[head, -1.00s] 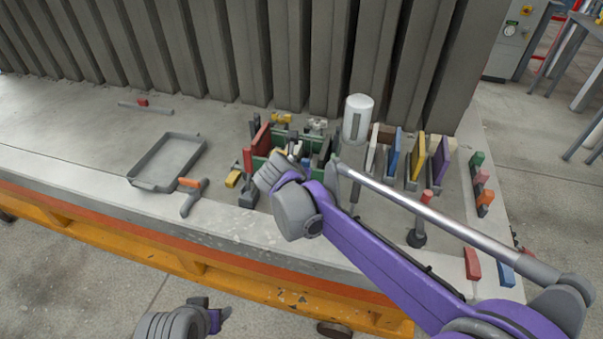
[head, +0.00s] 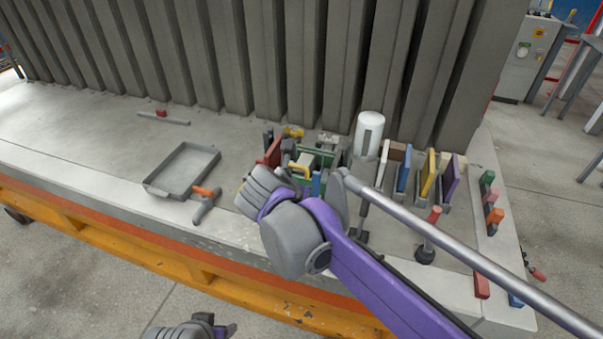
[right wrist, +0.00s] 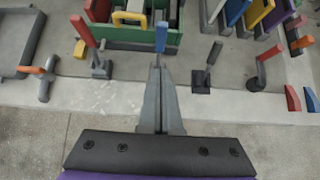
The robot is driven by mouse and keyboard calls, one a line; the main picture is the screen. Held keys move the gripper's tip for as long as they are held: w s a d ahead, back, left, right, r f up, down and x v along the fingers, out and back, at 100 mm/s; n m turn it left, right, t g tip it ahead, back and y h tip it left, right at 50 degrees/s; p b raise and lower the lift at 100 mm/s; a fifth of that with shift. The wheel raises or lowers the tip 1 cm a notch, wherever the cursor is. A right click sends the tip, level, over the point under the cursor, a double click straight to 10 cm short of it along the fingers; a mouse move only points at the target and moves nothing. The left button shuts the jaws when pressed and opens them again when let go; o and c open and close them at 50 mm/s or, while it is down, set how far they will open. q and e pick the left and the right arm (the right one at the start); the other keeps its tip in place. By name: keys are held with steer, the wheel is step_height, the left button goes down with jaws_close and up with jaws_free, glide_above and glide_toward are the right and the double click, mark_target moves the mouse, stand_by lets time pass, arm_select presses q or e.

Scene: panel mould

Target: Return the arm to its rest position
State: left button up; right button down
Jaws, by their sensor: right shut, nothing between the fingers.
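My right arm (head: 370,275) reaches in from the lower right in the head view, its grey wrist over the front edge of the concrete bed. In the right wrist view my right gripper (right wrist: 158,72) is shut and empty, its fingers together. The fingertips point at a blue upright handle (right wrist: 160,37) beside a green box (right wrist: 130,38); whether they touch it cannot be told. In the head view the wrist hides part of that area. My left gripper (head: 222,330) is at the bottom edge, partly cut off, over the floor; its jaws are unclear.
A grey tray (head: 183,172) and an orange-handled tool (head: 205,204) lie to the left. A white cylinder (head: 369,135) and coloured panels (head: 428,172) stand at the right. Tall grey ribs (head: 255,60) rise behind. Floor in front of the bed is clear.

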steer(key=s+d+f+m+g, duration=0.1)
steer(key=s+d+f+m, duration=0.2)
steer(key=s+d+m, duration=0.4)
steer(key=s+d+f+m+g, duration=0.2)
steer(key=s+d+f+m, duration=0.2)
steer(key=d+m, duration=0.35)
steer(key=s+d+f+m+y, duration=0.2)
steer(key=s+f+m, duration=0.6)
steer(key=m, duration=1)
steer(key=s+d+p, duration=0.1)
steer(key=s, duration=0.3)
steer(key=shift+s+d+y, duration=0.4)
